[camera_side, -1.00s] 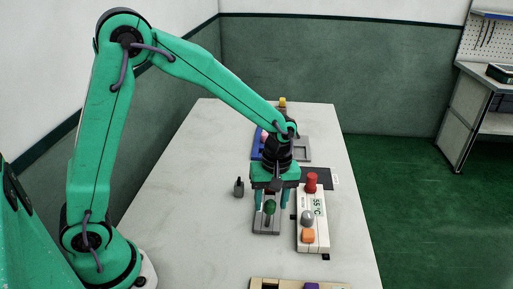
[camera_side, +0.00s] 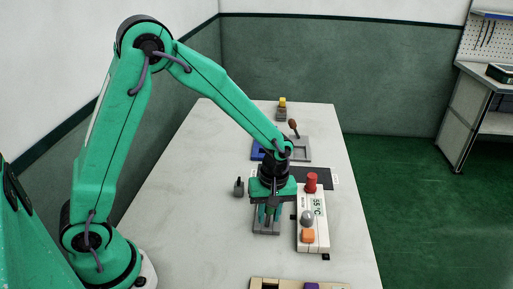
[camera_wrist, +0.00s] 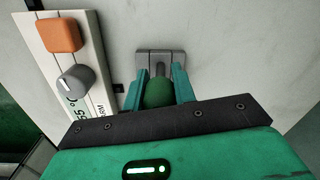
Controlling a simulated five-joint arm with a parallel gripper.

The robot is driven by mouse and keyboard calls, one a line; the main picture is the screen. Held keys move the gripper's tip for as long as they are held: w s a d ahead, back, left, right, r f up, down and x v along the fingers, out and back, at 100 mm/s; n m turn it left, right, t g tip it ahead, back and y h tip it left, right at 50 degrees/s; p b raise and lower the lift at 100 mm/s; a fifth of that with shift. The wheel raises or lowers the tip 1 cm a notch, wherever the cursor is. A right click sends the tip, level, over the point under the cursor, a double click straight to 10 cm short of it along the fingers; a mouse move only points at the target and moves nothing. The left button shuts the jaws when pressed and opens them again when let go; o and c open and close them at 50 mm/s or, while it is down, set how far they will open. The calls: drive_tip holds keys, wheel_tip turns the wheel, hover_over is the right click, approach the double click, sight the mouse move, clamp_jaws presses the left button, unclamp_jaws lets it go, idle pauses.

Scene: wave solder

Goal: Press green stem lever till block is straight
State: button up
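The green stem lever has a round green knob (camera_wrist: 158,94) on a grey stem, which rises from a slotted grey base (camera_side: 266,229). The base also shows in the wrist view (camera_wrist: 160,57). My gripper (camera_side: 269,216) points down over this base. In the wrist view its two green fingers (camera_wrist: 159,85) flank the knob closely on both sides, and no clear gap shows. In the side view the fingers and palm hide the knob, and part of the grey stem shows between the fingers. The lever's exact tilt is hard to tell.
A white panel (camera_side: 314,238) with a red knob (camera_side: 311,182), grey dial (camera_side: 306,218) and orange button (camera_side: 308,236) stands close on the right. A small dark grey piece (camera_side: 239,188) stands left. A brown-knobbed lever (camera_side: 293,124) stands farther back. The left tabletop is clear.

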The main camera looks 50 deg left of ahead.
drive_tip(key=shift+w+d, duration=0.1)
clamp_jaws()
drive_tip(key=shift+w+d+g, duration=0.15)
drive_tip(key=shift+g, duration=0.35)
drive_tip(key=o, duration=1)
unclamp_jaws()
drive_tip(key=shift+o, duration=0.2)
wheel_tip(320, 180, up, 8)
drive_tip(key=w, duration=0.1)
drive_tip(key=shift+w+d+f, duration=0.15)
